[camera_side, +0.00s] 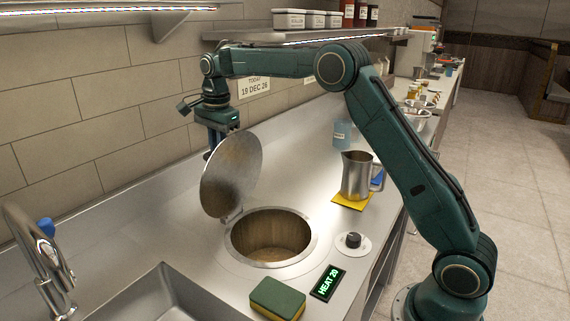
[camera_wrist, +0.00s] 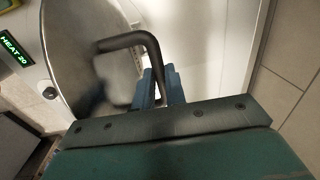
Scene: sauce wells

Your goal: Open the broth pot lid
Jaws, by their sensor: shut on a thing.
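The broth pot lid (camera_side: 231,175) is a round metal disc, tilted steeply up on its hinge at the back-left of the pot. The broth pot (camera_side: 272,236) is sunk in the counter, its mouth uncovered, with brownish contents inside. My gripper (camera_side: 212,140) is behind the lid, and its fingertips are partly hidden by it in the side view. In the wrist view my gripper (camera_wrist: 160,88) is shut on the dark bent handle (camera_wrist: 135,42) of the lid (camera_wrist: 85,60).
A green-and-yellow sponge (camera_side: 277,298), a HEAT 20 display (camera_side: 328,283) and a knob (camera_side: 353,240) lie in front of the pot. A metal pitcher (camera_side: 357,174) stands on a yellow mat to the right. A sink (camera_side: 165,298) and faucet (camera_side: 38,252) are at front left. The tiled wall is close behind.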

